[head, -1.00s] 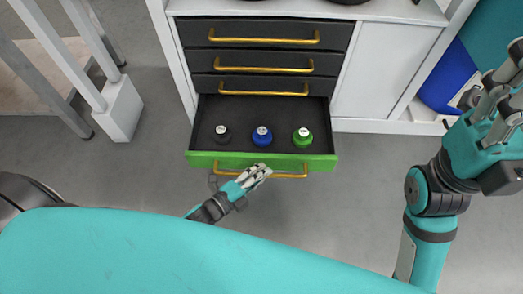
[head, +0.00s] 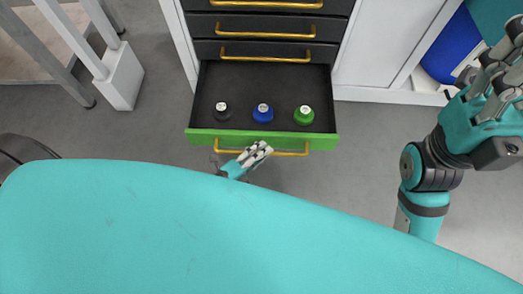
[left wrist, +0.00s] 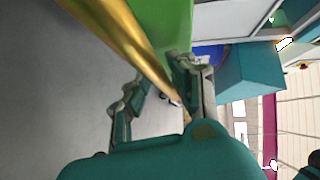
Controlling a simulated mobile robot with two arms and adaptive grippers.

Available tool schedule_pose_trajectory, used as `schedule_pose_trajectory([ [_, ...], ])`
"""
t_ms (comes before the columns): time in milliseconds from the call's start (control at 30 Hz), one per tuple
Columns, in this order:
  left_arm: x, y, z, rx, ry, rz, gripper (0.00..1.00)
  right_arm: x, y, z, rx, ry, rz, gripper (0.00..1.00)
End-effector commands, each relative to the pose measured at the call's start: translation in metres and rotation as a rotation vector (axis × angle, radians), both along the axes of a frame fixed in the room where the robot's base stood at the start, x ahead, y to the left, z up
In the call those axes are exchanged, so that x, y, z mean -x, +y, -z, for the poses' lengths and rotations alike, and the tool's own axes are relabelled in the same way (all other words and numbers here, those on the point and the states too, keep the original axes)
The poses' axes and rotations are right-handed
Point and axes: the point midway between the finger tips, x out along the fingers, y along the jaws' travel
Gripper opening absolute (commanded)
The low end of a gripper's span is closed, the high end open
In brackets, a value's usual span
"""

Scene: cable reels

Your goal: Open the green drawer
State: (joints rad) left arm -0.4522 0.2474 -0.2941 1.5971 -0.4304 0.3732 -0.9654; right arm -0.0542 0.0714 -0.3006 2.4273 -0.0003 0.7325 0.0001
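The green drawer (head: 205,140) is pulled well out of the cabinet, its black inside showing. Its gold handle (head: 290,153) runs along the front. My left gripper (head: 261,147) is at the middle of this handle. In the left wrist view the handle (left wrist: 135,45) passes between the fingers (left wrist: 158,75), which are closed in around it; the contact itself is partly hidden. My right gripper (head: 488,80) is raised at the right side of the head view, apart from the drawer, with its fingers spread and nothing seen between them.
Black (head: 221,111), blue (head: 262,113) and green (head: 304,115) reels stand in the drawer. Dark drawers with gold handles (head: 266,58) above are shut. A white post base (head: 118,80) stands at left; a blue object (head: 440,50) is at right. Floor before the drawer is clear.

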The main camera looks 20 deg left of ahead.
Motion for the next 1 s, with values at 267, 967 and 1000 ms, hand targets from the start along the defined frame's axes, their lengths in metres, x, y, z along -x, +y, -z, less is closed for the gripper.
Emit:
schedule_pose_trajectory([
  [267, 0.003, 0.002, -0.003, 0.003, -0.004, -0.001, 0.23, 0.0, 0.0, 0.0, 0.002, 0.002, 0.001, 0.4],
  [967, 0.101, 0.057, -0.018, 0.001, -0.002, 0.001, 0.23, 0.0, 0.0, -0.001, 0.0, 0.001, 0.0, 0.4],
  [1000, 0.102, 0.058, -0.018, 0.001, -0.002, 0.001, 0.23, 0.0, 0.0, -0.001, 0.0, 0.001, 0.0, 0.4],
])
